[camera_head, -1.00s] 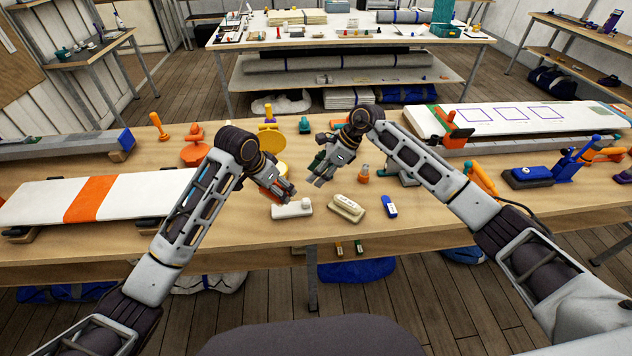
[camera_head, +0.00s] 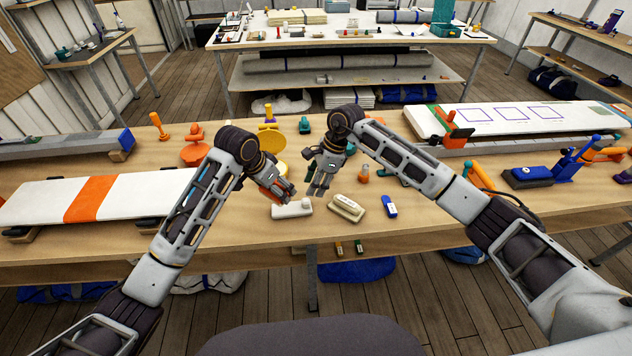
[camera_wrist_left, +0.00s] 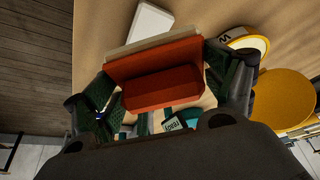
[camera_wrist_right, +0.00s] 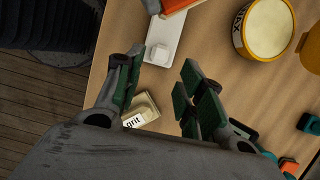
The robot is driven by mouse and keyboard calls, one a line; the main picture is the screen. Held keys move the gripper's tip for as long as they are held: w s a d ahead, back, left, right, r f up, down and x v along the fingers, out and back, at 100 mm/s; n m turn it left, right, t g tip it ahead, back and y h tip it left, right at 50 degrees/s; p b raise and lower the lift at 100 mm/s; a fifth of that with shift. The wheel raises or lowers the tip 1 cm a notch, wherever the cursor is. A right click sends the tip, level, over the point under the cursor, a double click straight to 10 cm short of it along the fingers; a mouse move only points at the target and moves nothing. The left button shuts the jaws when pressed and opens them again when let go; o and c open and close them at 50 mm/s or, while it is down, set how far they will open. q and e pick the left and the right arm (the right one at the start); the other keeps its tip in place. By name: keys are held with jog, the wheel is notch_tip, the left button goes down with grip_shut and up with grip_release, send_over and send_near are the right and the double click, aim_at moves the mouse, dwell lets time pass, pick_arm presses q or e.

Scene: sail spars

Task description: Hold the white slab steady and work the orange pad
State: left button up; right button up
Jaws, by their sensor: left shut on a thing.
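The white slab (camera_head: 292,208) is a small flat block lying on the wooden table below my left gripper. It also shows in the right wrist view (camera_wrist_right: 165,38) and partly in the left wrist view (camera_wrist_left: 150,22). My left gripper (camera_head: 284,192) is shut on the orange pad (camera_wrist_left: 162,88), a red-orange block with a pale layer, held near the slab. I cannot tell if pad and slab touch. My right gripper (camera_head: 320,190) is open and empty, pointing down right of the slab.
A cream block (camera_head: 346,208) marked "grit" lies right of the slab, with a blue block (camera_head: 389,206) beyond. A yellow tin (camera_wrist_right: 268,28) stands behind. A long white board with an orange band (camera_head: 130,195) lies left. The table's front edge is close.

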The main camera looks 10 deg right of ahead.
aim_at(308, 199)
jog(key=shift+x, duration=3.7)
grip_shut()
jog(key=shift+s+f, duration=0.1)
jog(key=shift+o, duration=0.8)
grip_release()
jog(key=shift+c, duration=0.5)
